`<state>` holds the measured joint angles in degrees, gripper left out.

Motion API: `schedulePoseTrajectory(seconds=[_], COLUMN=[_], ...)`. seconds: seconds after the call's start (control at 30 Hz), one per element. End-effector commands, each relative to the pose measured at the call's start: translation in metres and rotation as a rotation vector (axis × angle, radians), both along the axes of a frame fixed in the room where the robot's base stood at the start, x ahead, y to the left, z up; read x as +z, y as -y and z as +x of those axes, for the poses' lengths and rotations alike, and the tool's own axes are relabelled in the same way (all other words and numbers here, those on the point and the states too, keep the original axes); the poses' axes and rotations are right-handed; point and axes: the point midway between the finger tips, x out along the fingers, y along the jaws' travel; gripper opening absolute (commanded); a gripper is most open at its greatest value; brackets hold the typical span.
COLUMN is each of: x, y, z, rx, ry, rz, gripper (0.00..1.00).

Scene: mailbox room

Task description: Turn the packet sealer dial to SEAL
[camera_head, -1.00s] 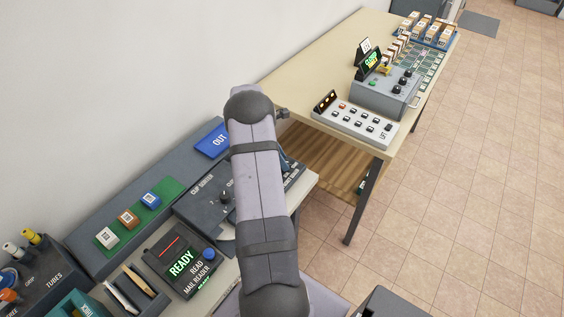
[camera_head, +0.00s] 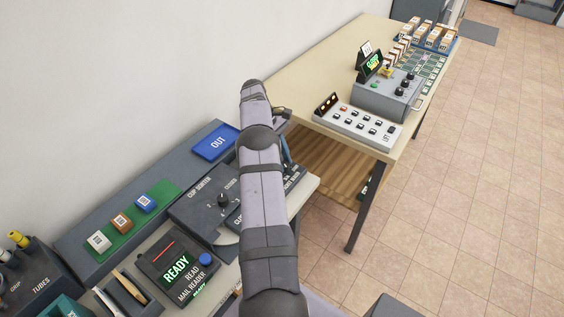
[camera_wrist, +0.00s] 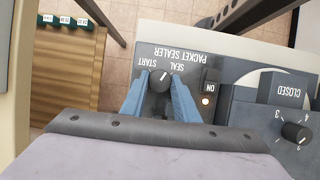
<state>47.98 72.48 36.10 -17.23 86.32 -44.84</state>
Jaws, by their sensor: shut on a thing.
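The packet sealer (camera_wrist: 222,62) shows in the wrist view as a grey panel with upside-down lettering. Its dark round dial (camera_wrist: 160,78) has a white pointer mark, with START and SEAL printed beside it. The mark points toward the lettering, roughly between the two words; I cannot tell exactly which it meets. My gripper (camera_wrist: 159,92) is shut on the dial, one blue finger on each side. In the head view my arm hides the dial and most of the sealer; only a bit of blue finger (camera_head: 286,152) shows.
A lit ON button (camera_wrist: 208,98) and a second knob (camera_wrist: 294,132) beside a CLOSED panel are close by. In the head view, a cup sorter (camera_head: 205,197), a mail reader (camera_head: 178,268) and a blue OUT tray (camera_head: 216,143) lie left of my arm. A beige table (camera_head: 310,75) stands beyond.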

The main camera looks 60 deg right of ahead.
Motion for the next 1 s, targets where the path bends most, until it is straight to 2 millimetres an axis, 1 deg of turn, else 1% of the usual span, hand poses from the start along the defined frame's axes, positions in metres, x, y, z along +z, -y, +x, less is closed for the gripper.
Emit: schedulePoseTrajectory(seconds=[0.5,1.0], x=[0.0000,0.0007], y=[0.0019,0.0018], z=[-0.0011,-0.0012], rx=[-0.128,-0.155], ry=[-0.001,-0.002], rz=[-0.002,-0.001], gripper=[0.05,0.05])
